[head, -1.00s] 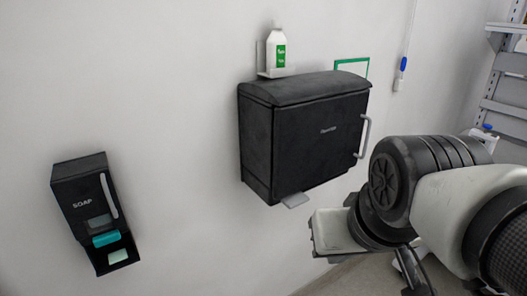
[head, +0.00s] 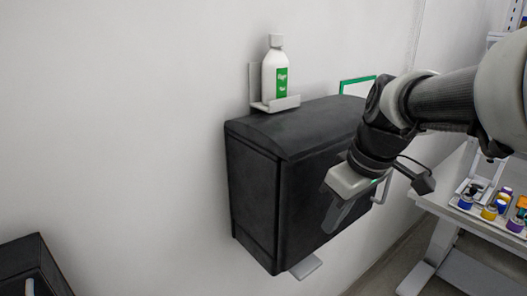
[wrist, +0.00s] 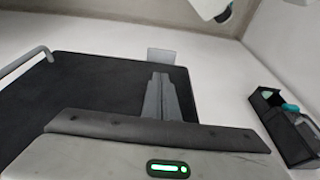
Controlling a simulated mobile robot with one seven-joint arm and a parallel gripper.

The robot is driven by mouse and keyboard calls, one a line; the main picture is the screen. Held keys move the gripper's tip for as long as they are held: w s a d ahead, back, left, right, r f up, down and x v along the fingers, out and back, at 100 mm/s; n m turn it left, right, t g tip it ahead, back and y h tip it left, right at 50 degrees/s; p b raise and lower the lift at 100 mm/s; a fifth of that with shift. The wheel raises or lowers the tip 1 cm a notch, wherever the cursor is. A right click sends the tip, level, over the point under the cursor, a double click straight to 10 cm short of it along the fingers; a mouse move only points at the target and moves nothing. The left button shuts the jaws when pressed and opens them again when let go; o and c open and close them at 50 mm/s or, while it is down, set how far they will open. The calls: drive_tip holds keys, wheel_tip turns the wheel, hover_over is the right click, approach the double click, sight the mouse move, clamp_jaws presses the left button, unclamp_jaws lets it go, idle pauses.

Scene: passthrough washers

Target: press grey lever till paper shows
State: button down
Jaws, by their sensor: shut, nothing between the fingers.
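The black paper dispenser (head: 258,190) hangs on the wall in the middle of the head view. Its grey lever (head: 305,267) sticks out under its lower front edge. The lever also shows in the wrist view as a pale plate (wrist: 161,56) past the dispenser's edge, just beyond my fingertips. My gripper (head: 328,226) is shut and empty, in front of the dispenser's front face, above and right of the lever in the head view. In the wrist view its fingers (wrist: 159,78) are together and point toward the lever, apart from it as far as I can tell.
A white bottle (head: 275,72) stands on a small bracket (head: 277,104) above the dispenser. A grey handle (head: 380,188) is on the dispenser's right. A table (head: 470,222) with coloured jars stands at right. Wall around the lever is clear.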

drive_tip(key=shift+s, duration=0.1)
drive_tip(key=b, duration=0.8)
hover_over(310, 267)
drive_tip(key=f, duration=0.8)
drive_tip(key=s+f, duration=0.1)
drive_tip(key=f, duration=0.3)
drive_tip(key=shift+d, duration=0.4)
drive_tip(key=shift+b+x, duration=0.75)
drive_tip(key=shift+x, duration=0.05)
drive_tip(key=shift+s+d, duration=0.1)
drive_tip(key=shift+s, duration=0.05)
